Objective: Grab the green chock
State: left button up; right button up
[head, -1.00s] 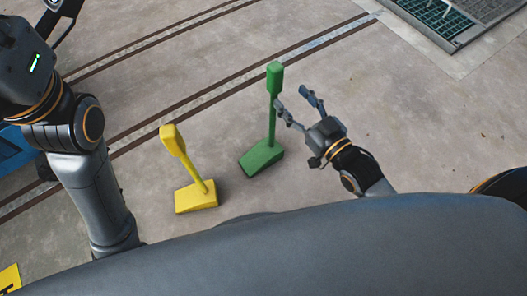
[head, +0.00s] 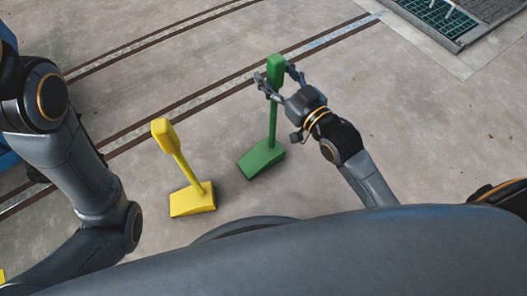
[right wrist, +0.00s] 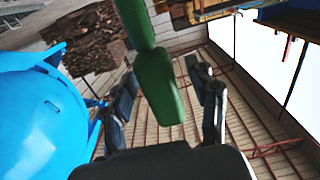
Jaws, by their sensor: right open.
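The green chock (head: 262,158) stands on the concrete floor, a wedge base with an upright handle topped by a thicker grip (head: 276,68). My right gripper (head: 278,78) is open, with its fingers on either side of the handle near the thick top. In the right wrist view the green handle (right wrist: 158,85) runs down between the two spread fingers of the right gripper (right wrist: 165,100). I cannot tell whether a finger touches it. My left arm shows at the left of the head view, but its gripper is out of view.
A yellow chock (head: 192,198) of like shape stands to the left of the green one. A metal grating (head: 440,18) lies at the top right. Rails (head: 215,95) cross the floor behind. A blue rounded object (right wrist: 45,115) shows in the right wrist view.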

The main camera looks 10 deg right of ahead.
grip_shut()
jog(key=shift+r, duration=0.2)
